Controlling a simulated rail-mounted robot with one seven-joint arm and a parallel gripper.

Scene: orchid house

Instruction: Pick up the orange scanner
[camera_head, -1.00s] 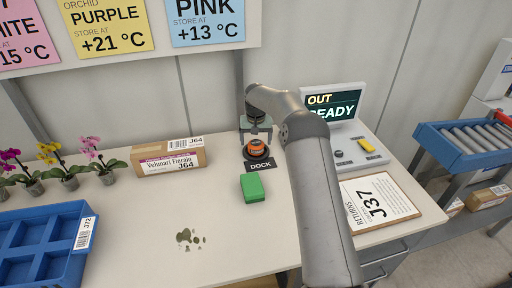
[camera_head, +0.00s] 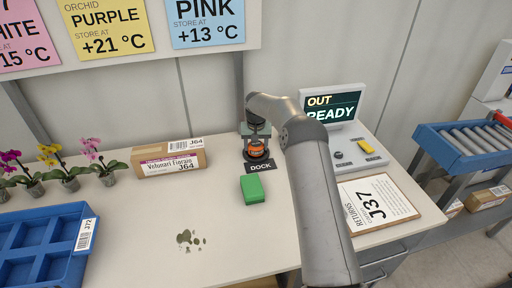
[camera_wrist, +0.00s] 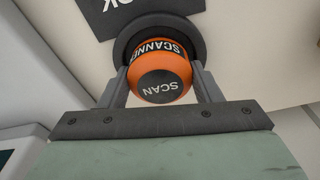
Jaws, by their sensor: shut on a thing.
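The orange scanner (camera_head: 258,150) sits at the black round dock, just behind the "DOCK" label (camera_head: 260,166). It is a round orange body with a dark "SCAN" top, seen close in the wrist view (camera_wrist: 160,72). My gripper (camera_head: 257,146) is over it from above, with one finger on each side of the orange body, shut on it. In the wrist view the dark dock base (camera_wrist: 197,38) shows around the scanner. I cannot tell whether the scanner is still touching the dock.
A green block (camera_head: 252,188) lies in front of the dock. A labelled box (camera_head: 168,160), potted orchids (camera_head: 62,172) and a blue tray (camera_head: 70,262) stand to the left. The console (camera_head: 345,130) and a returns clipboard (camera_head: 376,203) are to the right. The front middle holds some scattered debris (camera_head: 188,238).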

